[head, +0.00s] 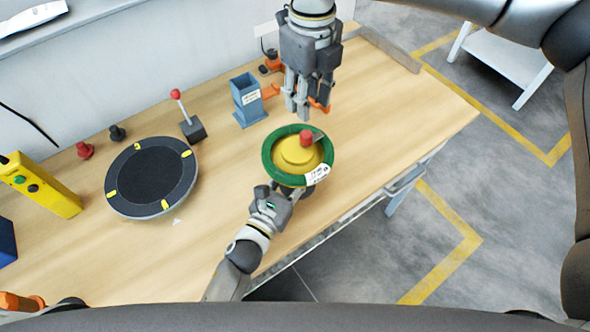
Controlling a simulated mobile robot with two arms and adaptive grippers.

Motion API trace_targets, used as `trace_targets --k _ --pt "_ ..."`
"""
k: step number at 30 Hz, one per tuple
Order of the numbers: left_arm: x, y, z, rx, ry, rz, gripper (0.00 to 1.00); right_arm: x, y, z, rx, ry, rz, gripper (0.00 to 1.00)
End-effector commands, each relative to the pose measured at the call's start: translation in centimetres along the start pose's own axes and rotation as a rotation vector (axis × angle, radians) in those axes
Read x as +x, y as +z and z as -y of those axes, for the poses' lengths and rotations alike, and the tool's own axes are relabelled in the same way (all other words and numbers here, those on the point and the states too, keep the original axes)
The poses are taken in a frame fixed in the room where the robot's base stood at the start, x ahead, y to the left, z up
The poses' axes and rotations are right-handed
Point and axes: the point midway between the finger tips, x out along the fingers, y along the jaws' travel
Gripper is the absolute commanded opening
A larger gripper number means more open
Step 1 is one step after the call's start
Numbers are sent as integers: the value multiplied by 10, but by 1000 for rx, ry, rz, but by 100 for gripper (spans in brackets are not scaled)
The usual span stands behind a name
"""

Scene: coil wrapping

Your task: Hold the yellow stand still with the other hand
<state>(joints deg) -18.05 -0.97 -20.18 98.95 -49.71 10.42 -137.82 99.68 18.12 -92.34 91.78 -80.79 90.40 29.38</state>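The yellow stand (294,153) is a round stepped disc near the middle of the table. A green coil ring (269,150) encircles it, with a white label (317,175) on its near right side. A red knob (306,138) rises at the stand's upper right. My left gripper (282,192) is at the near lower edge of the coil. Its fingertips are partly hidden there, so I cannot tell whether it grips anything. My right gripper (306,108) points down just behind the coil, fingers apart, with no hold on the stand visible.
An orange item (319,104) is partly hidden behind my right gripper. A blue box (248,98) and a red-topped lever (192,128) stand left of it. A black turntable (152,176) and a yellow button box (40,187) are further left. The table's right side is clear.

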Motion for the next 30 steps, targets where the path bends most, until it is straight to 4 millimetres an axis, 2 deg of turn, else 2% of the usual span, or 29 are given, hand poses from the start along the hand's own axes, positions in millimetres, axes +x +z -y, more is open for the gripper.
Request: trace_targets --k 5,7,9,14,30 --pt "0 0 0 0 0 -1 0 0 0 0 0 0 0 36" --pt "0 0 0 0 0 -1 0 0 0 0 2 0 0 43" --pt "0 0 0 0 0 -1 0 0 0 0 14 0 0 45" --pt "0 0 0 0 0 -1 0 -2 0 -1 132 2 2 45" --pt "0 0 0 0 0 -1 0 -16 -2 -1 972 16 12 45"
